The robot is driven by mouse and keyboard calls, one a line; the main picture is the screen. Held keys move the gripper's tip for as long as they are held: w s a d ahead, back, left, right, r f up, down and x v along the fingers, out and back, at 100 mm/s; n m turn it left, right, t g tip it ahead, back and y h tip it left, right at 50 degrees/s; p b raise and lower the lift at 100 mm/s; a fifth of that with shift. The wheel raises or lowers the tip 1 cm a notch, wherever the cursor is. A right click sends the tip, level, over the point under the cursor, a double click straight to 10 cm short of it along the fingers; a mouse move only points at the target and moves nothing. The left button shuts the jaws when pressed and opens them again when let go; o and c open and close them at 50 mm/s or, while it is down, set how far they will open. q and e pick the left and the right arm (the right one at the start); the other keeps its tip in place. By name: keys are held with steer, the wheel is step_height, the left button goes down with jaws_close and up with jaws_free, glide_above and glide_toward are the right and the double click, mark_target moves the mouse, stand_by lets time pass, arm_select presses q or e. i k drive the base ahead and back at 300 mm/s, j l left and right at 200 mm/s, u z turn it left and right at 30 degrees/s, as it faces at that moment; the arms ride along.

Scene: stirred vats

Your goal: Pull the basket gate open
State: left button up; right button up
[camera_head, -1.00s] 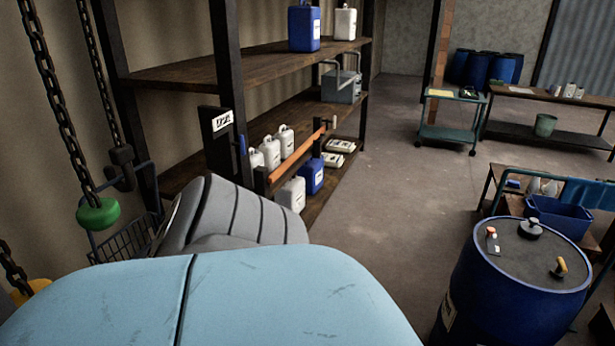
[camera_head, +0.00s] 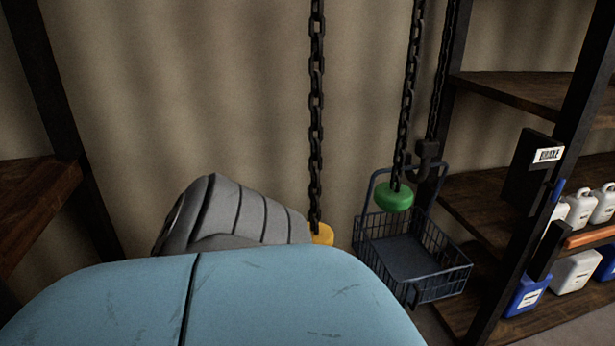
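A dark blue wire basket (camera_head: 438,290) hangs right of centre in the head view, close to the wall and left of the shelving. A loop handle rises above it, by a black hook on a chain. Its floor looks like a flat dark panel and appears empty. I cannot tell which side is the gate or whether it is open. Neither gripper is in view; only my blue body and a grey arm link show at the bottom.
A yellow knob (camera_head: 322,234) hangs on another chain (camera_head: 316,110), left of the basket. A shelf rack (camera_head: 500,190) with white jugs (camera_head: 578,208) and a blue canister (camera_head: 527,293) stands at the right. Another wooden shelf (camera_head: 32,205) is at the far left.

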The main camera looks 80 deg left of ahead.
mark_target(435, 292)
steer(key=u, duration=3.45)
steer(key=l+z, duration=0.15)
steer(key=z, duration=1.65)
steer(key=i+j+u, duration=0.2)
steer(key=j+u, duration=0.15)
steer(key=i+j+u, duration=0.2)
steer(key=j+u, duration=0.15)
steer(key=j, duration=0.1)
